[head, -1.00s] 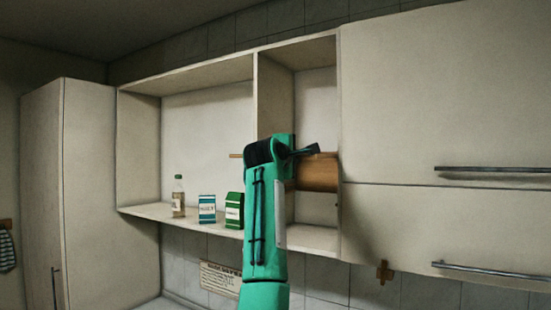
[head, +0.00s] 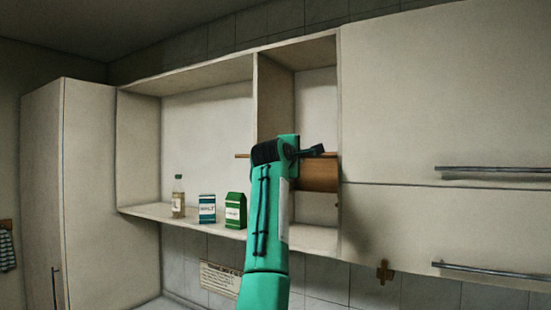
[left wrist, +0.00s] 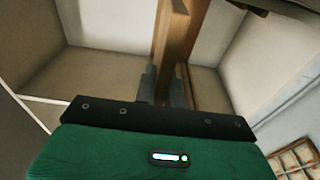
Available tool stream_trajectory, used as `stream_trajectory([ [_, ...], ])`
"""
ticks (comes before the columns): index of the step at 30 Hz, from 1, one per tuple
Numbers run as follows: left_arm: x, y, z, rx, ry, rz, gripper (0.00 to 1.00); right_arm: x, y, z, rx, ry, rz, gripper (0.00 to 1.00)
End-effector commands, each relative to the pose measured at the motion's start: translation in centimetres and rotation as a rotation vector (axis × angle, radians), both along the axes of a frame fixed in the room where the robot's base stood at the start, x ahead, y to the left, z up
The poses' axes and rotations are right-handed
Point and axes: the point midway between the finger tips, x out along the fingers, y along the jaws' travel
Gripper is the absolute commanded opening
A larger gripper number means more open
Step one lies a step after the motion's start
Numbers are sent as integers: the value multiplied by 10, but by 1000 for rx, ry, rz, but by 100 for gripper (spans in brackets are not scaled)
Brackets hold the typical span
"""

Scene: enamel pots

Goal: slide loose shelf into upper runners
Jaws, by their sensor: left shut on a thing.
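The loose shelf, a brown wooden board (head: 320,176), is at the narrow right opening of the wall cabinet (head: 298,50). Its right end is at the edge of the closed doors, and a thin strip shows left of my arm, past the divider. My green left gripper (head: 290,150) is in front of the opening; its hand hides the board's middle. In the left wrist view the dark fingers (left wrist: 165,88) are shut on the board (left wrist: 178,35), which extends away between cabinet walls. I cannot make out the upper runners or whether the board touches them. My right gripper is in neither view.
A bottle (head: 178,197), a white-and-teal carton (head: 207,209) and a green carton (head: 235,210) stand on the cabinet floor, left of my arm. Closed doors with a bar handle (head: 490,170) are to the right.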

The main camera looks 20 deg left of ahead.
Motion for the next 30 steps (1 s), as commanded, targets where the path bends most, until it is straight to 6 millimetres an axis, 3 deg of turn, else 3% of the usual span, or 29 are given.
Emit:
stream_trajectory([
  [15,19,-3,2,0,-4,1,0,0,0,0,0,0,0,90],
  [30,23,-4,2,0,-3,1,0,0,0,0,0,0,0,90],
])
